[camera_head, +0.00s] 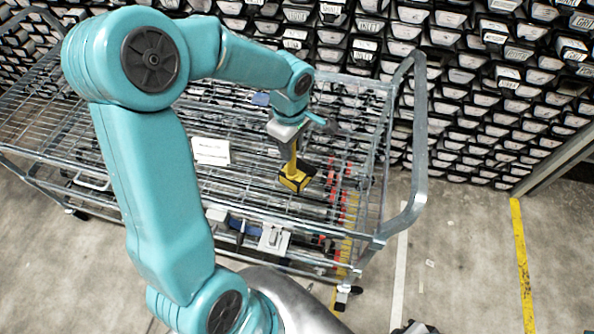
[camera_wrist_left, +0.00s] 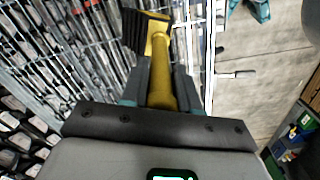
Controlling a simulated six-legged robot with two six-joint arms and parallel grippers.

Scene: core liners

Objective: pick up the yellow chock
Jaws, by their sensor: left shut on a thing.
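The yellow chock (camera_head: 295,179) has a yellow handle and a yellow-and-black block at its end. It hangs below my left gripper (camera_head: 291,146), over the right part of the wire cart. In the left wrist view the gripper (camera_wrist_left: 162,85) is shut on the handle of the chock (camera_wrist_left: 159,45), one dark finger on each side. The black ribbed block shows beyond the fingertips. I cannot tell how far the block is above the cart. My right gripper does not show.
The metal wire cart (camera_head: 210,180) has a raised tubular handle (camera_head: 420,130) at its right end. A white card (camera_head: 211,151) is on the cart. Racks of labelled dark boxes (camera_head: 480,90) fill the back. Open concrete floor lies at the right.

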